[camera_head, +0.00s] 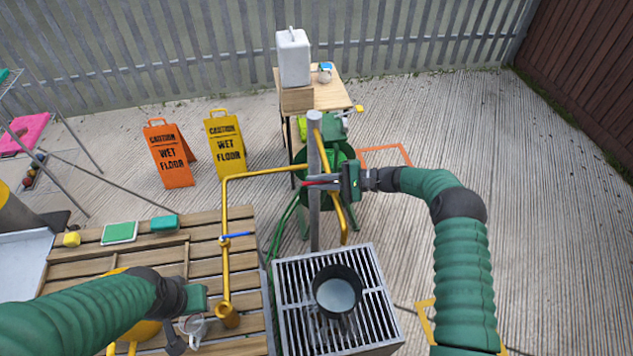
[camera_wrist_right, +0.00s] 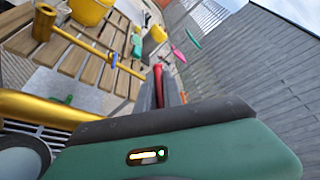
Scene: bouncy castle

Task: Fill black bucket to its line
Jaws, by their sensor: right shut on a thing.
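The black bucket (camera_head: 352,275) stands upright on a slatted metal grate, below a yellow spout pipe (camera_head: 343,222). A pale, greyish surface shows inside the bucket; I cannot make out a line or a running stream. My right gripper (camera_head: 322,184) is at the grey post, shut on a red lever handle (camera_head: 312,183). The red handle (camera_wrist_right: 158,78) also shows between the fingers in the right wrist view. My left gripper (camera_head: 192,318) is low over the wooden slatted table, near a clear or whitish object; its fingers are too unclear to tell their state.
The grate (camera_head: 285,310) adjoins the wooden table (camera_head: 200,258). A yellow pipe (camera_head: 226,265) with a blue lever (camera_head: 236,235) rises from the table. A green sponge-like block (camera_head: 165,223) lies there. Behind stand orange (camera_head: 168,160) and yellow (camera_head: 225,150) wet-floor signs. The ground at right is mostly clear.

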